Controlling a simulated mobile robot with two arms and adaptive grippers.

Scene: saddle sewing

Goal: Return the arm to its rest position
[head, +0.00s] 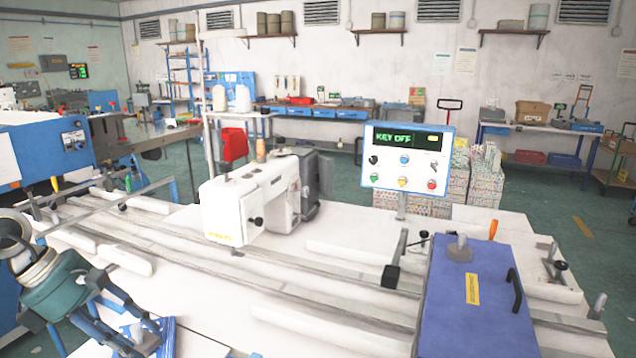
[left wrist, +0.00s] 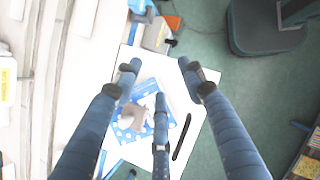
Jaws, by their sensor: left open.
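My left arm comes in from the lower left of the head view. Its dark-fingered gripper (head: 105,335) hangs at the bottom left, beside the front edge of the white sewing bench (head: 215,305). In the left wrist view my left gripper (left wrist: 160,78) has its fingers spread, with nothing held between them. Below the fingers is a white surface (left wrist: 203,82) bearing a blue-and-white packet (left wrist: 122,132), partly hidden by a finger. My right gripper is not in view.
A white sewing machine (head: 250,200) stands on the bench. A control panel (head: 407,158) reading "KEY OFF" stands behind, and a blue box (head: 475,300) sits front right. A dark thin strip (left wrist: 181,137) lies on the white surface. Green floor (left wrist: 225,70) is open beside it.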

